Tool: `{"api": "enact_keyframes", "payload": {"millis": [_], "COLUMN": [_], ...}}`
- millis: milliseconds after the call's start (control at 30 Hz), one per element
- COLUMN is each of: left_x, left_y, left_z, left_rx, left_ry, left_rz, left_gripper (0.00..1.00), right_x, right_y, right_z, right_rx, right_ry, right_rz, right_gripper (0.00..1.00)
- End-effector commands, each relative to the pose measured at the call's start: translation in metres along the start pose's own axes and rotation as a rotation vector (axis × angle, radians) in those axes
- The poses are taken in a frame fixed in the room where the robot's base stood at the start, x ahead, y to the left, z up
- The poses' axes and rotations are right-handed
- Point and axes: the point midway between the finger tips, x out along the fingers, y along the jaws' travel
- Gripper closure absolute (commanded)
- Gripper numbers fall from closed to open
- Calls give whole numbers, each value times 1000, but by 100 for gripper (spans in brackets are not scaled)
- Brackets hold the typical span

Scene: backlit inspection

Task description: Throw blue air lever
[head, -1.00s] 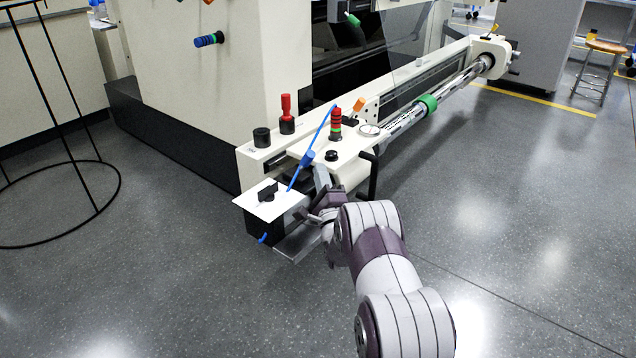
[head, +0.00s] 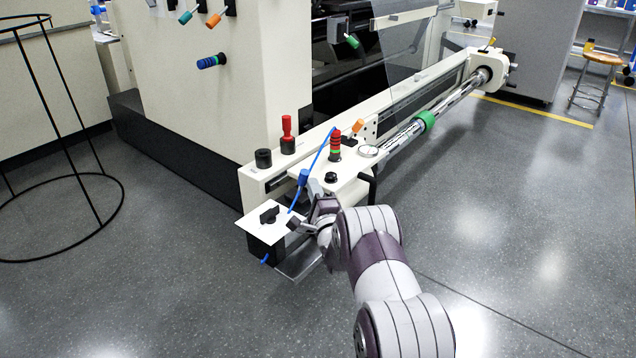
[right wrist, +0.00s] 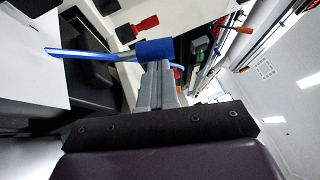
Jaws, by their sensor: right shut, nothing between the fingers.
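The blue air lever (head: 303,178) is a thick blue sleeve on a thin slanted blue rod at the near end of the cream machine. In the right wrist view the sleeve (right wrist: 155,49) lies across the picture, its thin blue arm running left. My right gripper (head: 314,190) is just beside and below the sleeve. In the right wrist view its grey fingers (right wrist: 157,68) are together and empty, with tips right at the sleeve's near side. I cannot tell whether they touch it. My left gripper is not in view.
A white plate with a black knob (head: 269,214) is close left of my gripper.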

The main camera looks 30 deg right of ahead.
Motion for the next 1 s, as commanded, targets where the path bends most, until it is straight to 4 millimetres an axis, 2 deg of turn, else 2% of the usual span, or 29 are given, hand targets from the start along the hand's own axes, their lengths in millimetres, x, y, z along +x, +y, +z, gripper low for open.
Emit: {"api": "enact_keyframes", "payload": {"millis": [33,100,300,500,833,1000], "left_x": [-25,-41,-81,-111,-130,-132], "left_y": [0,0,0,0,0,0], "left_z": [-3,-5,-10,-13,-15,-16], "left_rx": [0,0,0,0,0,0], "left_ry": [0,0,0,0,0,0], "left_rz": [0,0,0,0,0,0], "left_gripper": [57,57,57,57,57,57], "right_x": [7,12,25,38,55,60], "right_y": [-16,-20,-23,-21,-13,-9], "right_z": [5,8,17,26,38,40], "right_rx": [-21,-58,-164,-267,-396,-396], "right_ry": [-2,-2,-2,-3,-3,-1], "right_rz": [31,86,245,397,591,591], "right_gripper": [100,100,100,100,100,100]}}
